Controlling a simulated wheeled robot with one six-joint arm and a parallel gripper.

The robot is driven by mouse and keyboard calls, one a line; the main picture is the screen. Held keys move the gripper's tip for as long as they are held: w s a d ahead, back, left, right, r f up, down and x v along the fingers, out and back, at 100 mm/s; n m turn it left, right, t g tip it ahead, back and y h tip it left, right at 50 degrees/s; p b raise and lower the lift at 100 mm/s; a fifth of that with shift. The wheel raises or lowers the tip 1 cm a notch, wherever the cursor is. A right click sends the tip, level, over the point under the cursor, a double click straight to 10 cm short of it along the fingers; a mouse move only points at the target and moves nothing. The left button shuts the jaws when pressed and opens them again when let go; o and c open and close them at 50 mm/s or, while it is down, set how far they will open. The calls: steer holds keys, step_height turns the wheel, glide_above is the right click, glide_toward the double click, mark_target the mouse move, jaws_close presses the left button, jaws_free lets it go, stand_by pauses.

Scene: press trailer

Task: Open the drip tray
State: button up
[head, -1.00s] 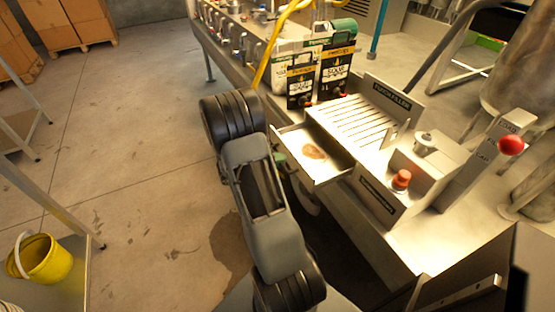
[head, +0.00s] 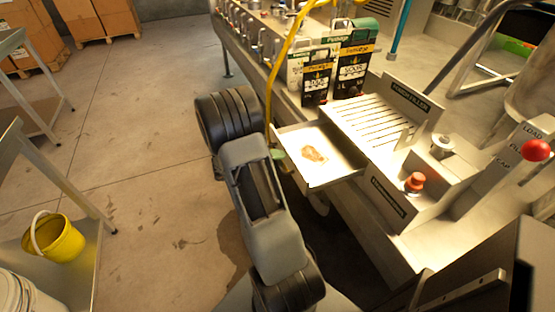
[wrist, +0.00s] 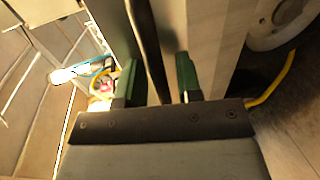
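The drip tray (head: 340,166) is a shallow metal drawer under the slotted grate, pulled partly out toward the left in the head view. A brown stain (head: 314,155) lies on its pale floor. My gripper (head: 278,155) is at the tray's outer front, mostly hidden behind my dark wrist in the head view. In the wrist view its two green fingers (wrist: 159,80) stand a little apart, on either side of a thin dark bar (wrist: 152,50) that looks like the tray's handle. The exact contact is hard to see.
The slotted grate (head: 368,122) and a red button (head: 415,182) are on the machine above the tray. Cartons (head: 352,72) and a yellow hose (head: 272,80) are behind it. A yellow bucket (head: 60,238) stands on a shelf at left. The floor left of my arm is clear.

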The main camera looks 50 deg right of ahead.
steer(key=shift+o, duration=0.2)
steer(key=v, duration=1.3)
steer(key=shift+w+a, duration=0.25)
steer(key=shift+a, duration=0.1)
